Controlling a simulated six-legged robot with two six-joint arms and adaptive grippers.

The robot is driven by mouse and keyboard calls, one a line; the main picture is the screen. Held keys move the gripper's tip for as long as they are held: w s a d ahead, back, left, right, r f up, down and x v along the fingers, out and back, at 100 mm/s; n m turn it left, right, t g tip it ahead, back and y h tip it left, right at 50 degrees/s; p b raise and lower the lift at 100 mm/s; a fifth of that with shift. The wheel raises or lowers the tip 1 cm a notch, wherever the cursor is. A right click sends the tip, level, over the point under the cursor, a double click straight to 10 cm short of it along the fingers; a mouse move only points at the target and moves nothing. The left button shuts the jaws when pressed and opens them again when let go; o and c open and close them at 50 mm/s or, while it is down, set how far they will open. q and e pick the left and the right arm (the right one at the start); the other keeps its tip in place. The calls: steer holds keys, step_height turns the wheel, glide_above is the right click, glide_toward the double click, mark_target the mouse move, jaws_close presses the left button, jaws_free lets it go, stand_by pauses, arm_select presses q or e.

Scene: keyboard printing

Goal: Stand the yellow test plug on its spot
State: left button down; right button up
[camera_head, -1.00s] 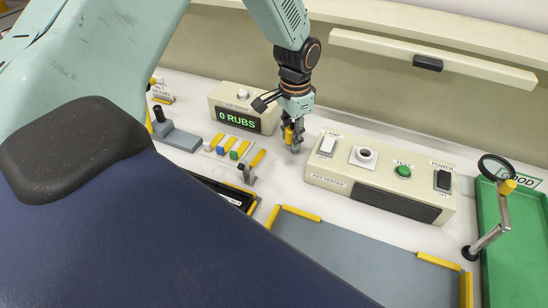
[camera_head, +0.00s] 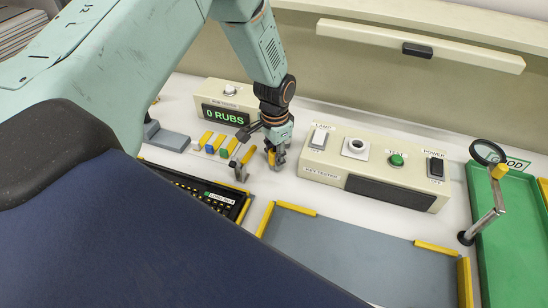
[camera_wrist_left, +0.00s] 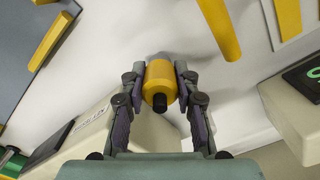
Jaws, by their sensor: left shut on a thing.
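The yellow test plug (camera_wrist_left: 159,80) is a short yellow cylinder with a dark tip, seen in the left wrist view between two fingers. My left gripper (camera_wrist_left: 160,88) is shut on it. In the head view the left gripper (camera_head: 275,160) is over the white bench, between the counter box and the key tester, with a bit of the yellow plug (camera_head: 271,157) showing. The fingers hide most of the plug there. I cannot tell whether the plug touches the bench. My right gripper is not in view.
The key tester (camera_head: 330,172) with its socket stands just right of the gripper. The counter box (camera_head: 205,98) reads "0 RUBS". A grey mat (camera_head: 340,245) and green tray (camera_head: 510,225) lie nearer and right.

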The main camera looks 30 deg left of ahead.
arm_select(q)
steer(key=shift+a+f, duration=0.1)
steer(key=shift+f, duration=0.4)
steer(key=shift+d+r, duration=0.1)
steer(key=shift+d, duration=0.1)
steer(key=shift+f, duration=0.2)
steer(key=c, duration=1)
jaws_free()
steer(key=shift+a, duration=0.1)
